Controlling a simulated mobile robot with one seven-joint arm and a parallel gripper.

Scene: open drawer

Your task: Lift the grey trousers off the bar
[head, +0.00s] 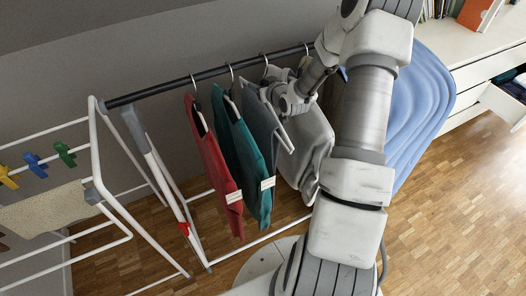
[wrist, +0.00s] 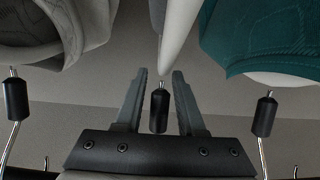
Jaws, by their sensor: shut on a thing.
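A slate-grey folded garment, likely the grey trousers (head: 257,112), hangs on a white hanger (head: 286,136) between the teal garment and a lighter grey one. My gripper (head: 287,106) is at the top of this hanger, just below the bar (head: 215,72). In the wrist view, my gripper's fingers (wrist: 159,76) stand on both sides of the hanger's black neck sleeve (wrist: 159,110) and are shut on the hanger. The white hanger body (wrist: 178,35) reaches up past the fingertips, with a dark strip of cloth beside it. My arm hides part of the bar and the hook.
A teal garment (head: 238,150) and a red one (head: 208,150) hang close on the left; a light grey garment (head: 313,140) hangs close on the right. A white drying rack (head: 105,150) stands left.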

